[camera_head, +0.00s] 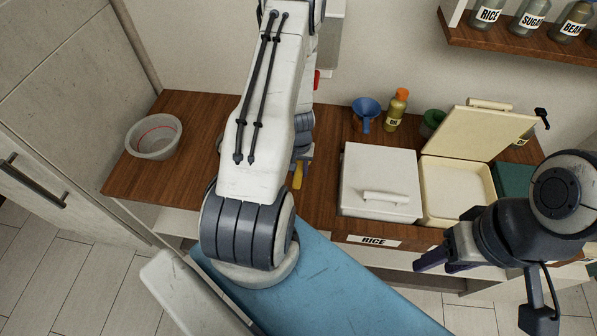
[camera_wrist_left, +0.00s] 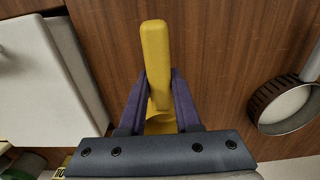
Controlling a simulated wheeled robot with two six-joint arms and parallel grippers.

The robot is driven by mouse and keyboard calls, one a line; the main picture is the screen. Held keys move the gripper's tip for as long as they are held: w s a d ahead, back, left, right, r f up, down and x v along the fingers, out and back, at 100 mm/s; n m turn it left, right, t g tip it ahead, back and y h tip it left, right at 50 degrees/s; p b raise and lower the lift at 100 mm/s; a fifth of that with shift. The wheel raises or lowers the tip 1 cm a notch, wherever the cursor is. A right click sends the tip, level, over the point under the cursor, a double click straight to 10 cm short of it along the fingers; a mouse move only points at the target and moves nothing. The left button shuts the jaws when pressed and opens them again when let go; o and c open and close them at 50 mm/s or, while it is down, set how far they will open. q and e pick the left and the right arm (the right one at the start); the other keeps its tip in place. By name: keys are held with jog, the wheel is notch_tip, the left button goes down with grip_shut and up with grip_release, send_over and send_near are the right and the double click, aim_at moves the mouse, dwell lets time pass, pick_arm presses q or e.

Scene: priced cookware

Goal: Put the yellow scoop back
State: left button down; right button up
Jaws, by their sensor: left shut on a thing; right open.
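The yellow scoop (camera_head: 297,175) shows in the head view just below my left wrist, partly hidden by the arm. In the left wrist view, its long yellow handle (camera_wrist_left: 155,50) stands out between the two purple fingers. My left gripper (camera_wrist_left: 159,78) is shut on it, above the brown wooden counter (camera_wrist_left: 215,45). The scoop's far end is mostly hidden behind the fingers and mount. My right gripper (camera_head: 433,262) is open and empty, in front of the counter below the open cream bin (camera_head: 455,190).
A white lidded bin (camera_head: 380,175) above a RICE label stands right of my left gripper. The cream bin's lid (camera_head: 480,132) is raised. A blue funnel (camera_head: 366,112) and an orange-capped bottle (camera_head: 395,110) stand behind. A grey bowl (camera_head: 153,138) sits on the left counter.

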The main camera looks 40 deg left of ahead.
pick_arm(q)
jog(key=shift+a+f, duration=0.1)
jog(key=shift+a, duration=0.2)
jog(key=shift+a+f, duration=0.1)
jog(key=shift+f, duration=0.1)
notch_tip(320, 180, down, 4)
jog(key=b, duration=0.4)
pick_arm(e)
notch_tip(320, 180, down, 3)
jog(key=shift+f, duration=0.2)
pick_arm(q)
jog(key=shift+f, duration=0.15)
jog(key=c, duration=0.6)
grip_release()
jog(key=shift+r, duration=0.2)
